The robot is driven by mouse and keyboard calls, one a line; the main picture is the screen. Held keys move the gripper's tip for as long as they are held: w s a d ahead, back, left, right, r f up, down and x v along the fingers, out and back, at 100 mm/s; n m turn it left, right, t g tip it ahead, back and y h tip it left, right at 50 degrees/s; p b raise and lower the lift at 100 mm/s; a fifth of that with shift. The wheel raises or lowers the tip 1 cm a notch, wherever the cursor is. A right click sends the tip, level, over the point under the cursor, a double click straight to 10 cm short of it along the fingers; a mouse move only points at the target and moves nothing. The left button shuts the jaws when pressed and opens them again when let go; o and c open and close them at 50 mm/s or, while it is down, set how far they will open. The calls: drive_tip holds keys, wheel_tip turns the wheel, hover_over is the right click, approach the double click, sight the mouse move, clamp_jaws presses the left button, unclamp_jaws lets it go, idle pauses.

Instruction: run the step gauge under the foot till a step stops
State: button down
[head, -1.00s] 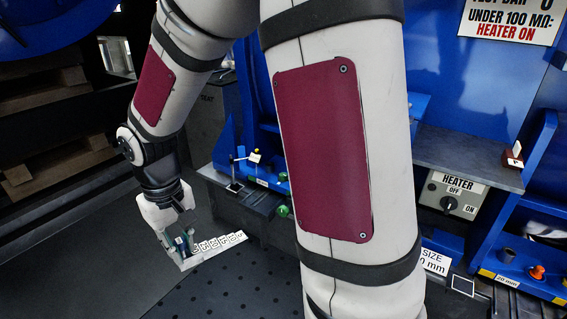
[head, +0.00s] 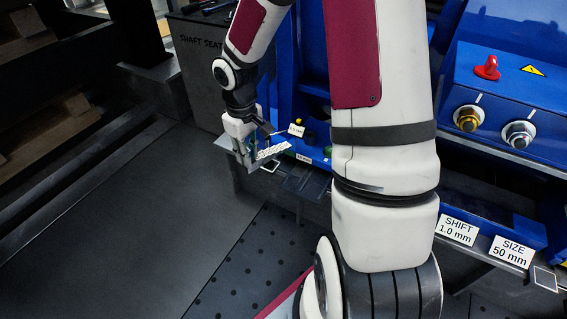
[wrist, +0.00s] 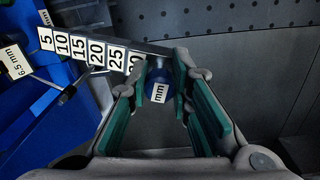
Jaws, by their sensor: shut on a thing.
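In the wrist view the gauge (wrist: 85,47) reaches left from between the green finger pads (wrist: 162,72). Its labels read 5, 10, 15, 20, 25 and a partly covered 30, and a blue round part marked mm sits between the pads. The 5 end points toward blue metalwork (wrist: 38,128) at the left. I cannot make out the foot or any contact with it.
A small 6.5 mm card (wrist: 14,62) on a thin rod stands close to the gauge's 5 end. Plates reading SHIFT 1.0 mm (head: 457,230) and SIZE 50 mm (head: 511,251) are at the right. Dark floor (head: 100,220) at the left is clear.

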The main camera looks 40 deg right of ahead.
sight(265, 152)
drive_tip(key=shift+n, duration=0.8)
drive_tip(key=d+f, duration=0.5)
drive_tip(key=shift+w+d+f+p, duration=0.2)
drive_tip(key=shift+w+d+p, duration=0.05)
drive_tip(key=shift+p, duration=0.15)
drive_tip(key=s+d+f+n+p, duration=0.1)
drive_tip(key=s+d+f+n, duration=0.1)
drive_tip(key=d+f, duration=0.3)
drive_tip(key=shift+d+f, duration=0.35)
drive_tip(key=shift+f, duration=0.9)
wheel_tip(265, 152, down, 6)
drive_tip(key=b, duration=0.4)
drive_tip(key=shift+f, duration=0.45)
drive_tip(key=c, duration=1.4)
unclamp_jaws()
drive_tip(key=shift+o, duration=0.2)
drive_tip(key=shift+s, duration=0.1)
